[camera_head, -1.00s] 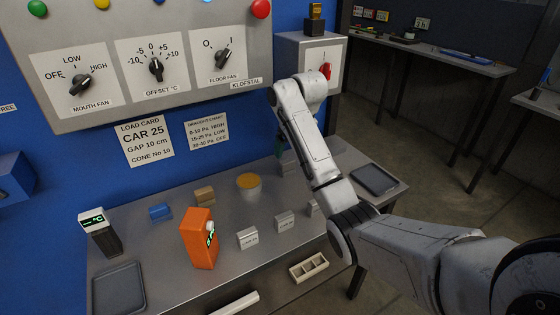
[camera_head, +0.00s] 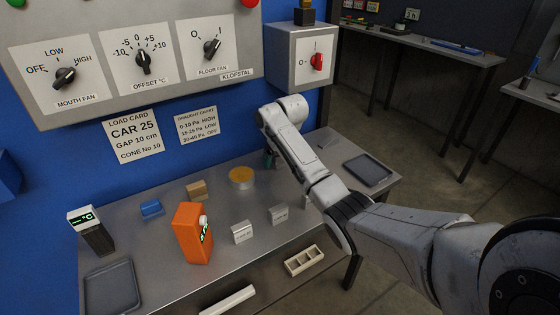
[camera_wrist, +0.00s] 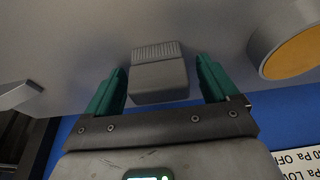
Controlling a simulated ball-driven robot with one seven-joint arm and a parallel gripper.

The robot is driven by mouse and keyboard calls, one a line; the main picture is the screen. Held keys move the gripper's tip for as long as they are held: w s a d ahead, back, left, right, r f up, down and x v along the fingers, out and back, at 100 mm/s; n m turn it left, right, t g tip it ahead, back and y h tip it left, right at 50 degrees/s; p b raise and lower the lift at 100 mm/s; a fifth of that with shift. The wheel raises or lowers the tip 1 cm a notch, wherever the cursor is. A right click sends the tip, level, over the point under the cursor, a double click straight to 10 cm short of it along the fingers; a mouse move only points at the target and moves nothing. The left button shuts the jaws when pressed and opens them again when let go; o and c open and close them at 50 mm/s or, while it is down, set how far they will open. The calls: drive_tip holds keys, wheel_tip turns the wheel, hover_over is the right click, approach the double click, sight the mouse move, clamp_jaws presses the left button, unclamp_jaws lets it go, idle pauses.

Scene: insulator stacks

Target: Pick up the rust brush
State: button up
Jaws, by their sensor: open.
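A grey block with a ridged, bristle-like end, which looks like the rust brush (camera_wrist: 158,82), lies on the table between my fingers in the wrist view. My gripper (camera_wrist: 161,68) has its two green fingers apart, one on each side of the block, with gaps visible on both sides. In the head view my gripper (camera_head: 269,160) is mostly hidden behind my forearm, low over the back of the table. The block is not clearly visible there.
A tin with a yellow-orange top (camera_head: 241,177) stands left of my gripper; it also shows in the wrist view (camera_wrist: 294,52). An orange device (camera_head: 192,235), a blue block (camera_head: 151,208) and a brown block (camera_head: 196,190) stand further left. A grey tray (camera_head: 368,169) lies right.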

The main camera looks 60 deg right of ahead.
drive_tip(key=shift+c, duration=0.2)
drive_tip(key=c, duration=1.1)
drive_tip(key=shift+r, duration=0.45)
wheel_tip(320, 180, up, 2)
drive_tip(key=shift+w+r, duration=0.1)
drive_tip(key=shift+s+a+r+p, duration=1.15)
drive_tip(key=shift+a+r, duration=0.5)
drive_tip(key=shift+a, duration=0.4)
drive_tip(key=shift+s+a+r+p, duration=1.2)
drive_tip(key=shift+a+r, duration=0.45)
drive_tip(key=shift+a, duration=0.4)
drive_tip(key=shift+s+a+r+p, duration=1)
drive_tip(key=shift+a+r+p, duration=0.3)
drive_tip(key=shift+a+r, duration=0.55)
drive_tip(key=shift+a+f, duration=0.2)
drive_tip(key=shift+f, duration=0.05)
